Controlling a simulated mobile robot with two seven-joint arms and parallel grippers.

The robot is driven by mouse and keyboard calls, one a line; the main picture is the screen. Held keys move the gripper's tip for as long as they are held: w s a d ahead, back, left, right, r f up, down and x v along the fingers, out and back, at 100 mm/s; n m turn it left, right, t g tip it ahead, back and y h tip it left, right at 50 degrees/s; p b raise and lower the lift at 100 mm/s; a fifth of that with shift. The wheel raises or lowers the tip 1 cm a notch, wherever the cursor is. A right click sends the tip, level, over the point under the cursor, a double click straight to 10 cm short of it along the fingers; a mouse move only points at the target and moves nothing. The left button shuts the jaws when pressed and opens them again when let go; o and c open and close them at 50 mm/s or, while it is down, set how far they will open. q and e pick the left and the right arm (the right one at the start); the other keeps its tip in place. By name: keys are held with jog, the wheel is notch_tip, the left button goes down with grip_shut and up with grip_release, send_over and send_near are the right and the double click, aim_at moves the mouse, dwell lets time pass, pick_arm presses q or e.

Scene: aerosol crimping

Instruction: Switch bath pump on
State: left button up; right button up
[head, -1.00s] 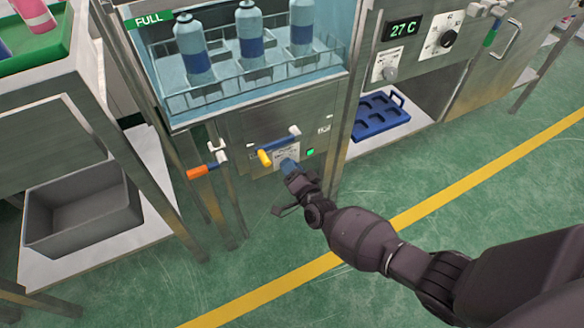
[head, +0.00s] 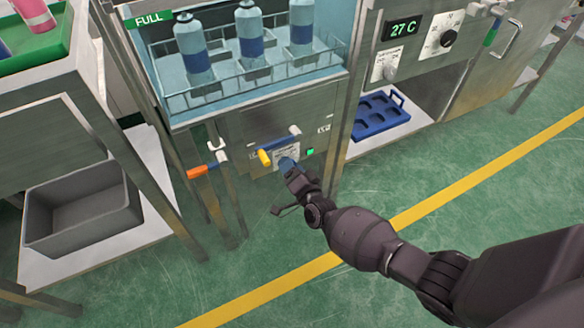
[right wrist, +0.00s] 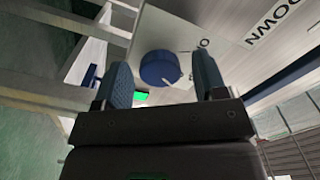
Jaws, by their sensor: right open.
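The pump switch is a round blue knob (right wrist: 160,68) with a white pointer mark, on a pale label plate (right wrist: 185,28) on the steel front below the bath. My right gripper (right wrist: 162,60) is open, with one blue fingertip on each side of the knob in the right wrist view. I cannot tell whether the fingers touch it. In the head view my right gripper (head: 287,166) is at the panel and covers the knob. A green lamp (head: 310,152) is lit beside it; it also shows in the right wrist view (right wrist: 141,96). My left gripper is not in view.
The glass-fronted water bath (head: 262,98) above holds several aerosol cans in a wire rack. A yellow-ended lever (head: 264,158) and an orange-handled valve (head: 196,172) are close left of my gripper. A blue tray (head: 380,113) lies on the shelf at right.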

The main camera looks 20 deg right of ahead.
jog(key=shift+s, duration=0.1)
pick_arm(q)
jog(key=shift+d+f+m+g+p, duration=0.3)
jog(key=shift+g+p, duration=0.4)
jog(key=shift+p, duration=0.8)
pick_arm(e)
jog(key=s, duration=1)
jog(key=shift+s+d, duration=0.2)
jog(key=shift+s, duration=0.15)
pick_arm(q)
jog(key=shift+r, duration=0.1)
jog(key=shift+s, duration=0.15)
pick_arm(e)
jog(key=shift+r, duration=0.1)
